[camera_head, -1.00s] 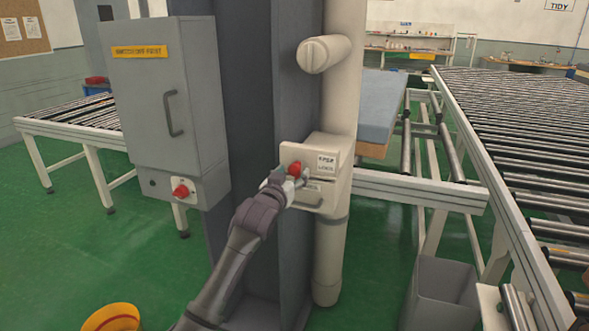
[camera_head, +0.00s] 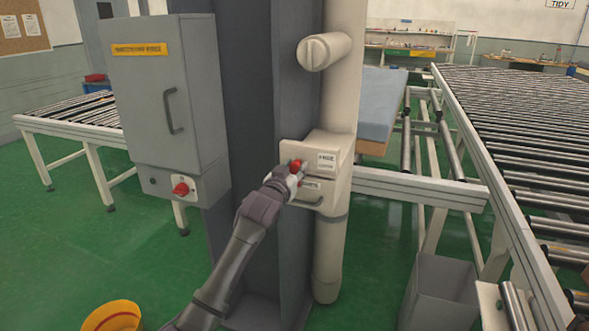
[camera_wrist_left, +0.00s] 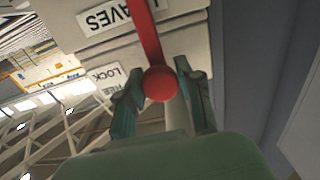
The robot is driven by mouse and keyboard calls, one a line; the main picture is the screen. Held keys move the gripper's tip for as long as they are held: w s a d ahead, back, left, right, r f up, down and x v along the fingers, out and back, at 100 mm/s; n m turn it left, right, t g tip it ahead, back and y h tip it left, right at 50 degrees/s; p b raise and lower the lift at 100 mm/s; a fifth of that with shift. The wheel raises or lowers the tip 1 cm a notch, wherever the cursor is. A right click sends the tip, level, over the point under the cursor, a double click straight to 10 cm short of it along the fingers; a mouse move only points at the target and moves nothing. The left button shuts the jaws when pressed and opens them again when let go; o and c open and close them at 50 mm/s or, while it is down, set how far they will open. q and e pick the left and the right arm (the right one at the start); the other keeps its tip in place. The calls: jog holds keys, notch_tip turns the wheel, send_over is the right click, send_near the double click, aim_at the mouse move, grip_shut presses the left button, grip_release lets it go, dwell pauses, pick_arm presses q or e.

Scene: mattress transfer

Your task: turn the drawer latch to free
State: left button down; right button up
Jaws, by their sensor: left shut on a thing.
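The drawer latch has a red handle (camera_head: 297,167) on the front of a small cream box (camera_head: 326,148) fixed to the column. My left gripper (camera_head: 292,176) is at the box front, shut on the red latch. In the left wrist view the red latch (camera_wrist_left: 158,82) is a bar with a round knob, and the knob sits between the two fingers of my left gripper (camera_wrist_left: 161,95). A label beside it carries the word LOCK, and another word is partly cut off. A drawer with a curved pull (camera_head: 307,202) lies below the latch. My right gripper is not in view.
A grey cabinet (camera_head: 165,95) with a red knob (camera_head: 181,189) below stands left of the column. Roller conveyors (camera_head: 530,140) run at the right, with a blue mattress (camera_head: 382,100) behind. A grey bin (camera_head: 440,290) and a yellow bucket (camera_head: 112,317) stand on the floor.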

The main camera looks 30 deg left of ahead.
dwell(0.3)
pick_arm(q)
jog(key=shift+m+p, duration=0.3)
jog(key=m+p, duration=0.2)
jog(key=shift+r+m, duration=0.15)
jog(key=shift+m, duration=0.25)
jog(key=m+p, duration=0.2)
jog(key=m, duration=0.2)
jog(key=shift+m, duration=0.3)
jog(key=m+p, duration=0.2)
jog(key=m, duration=0.3)
jog(key=shift+m+p, duration=0.65)
jog(key=shift+m, duration=1.75)
jog(key=shift+f, duration=0.2)
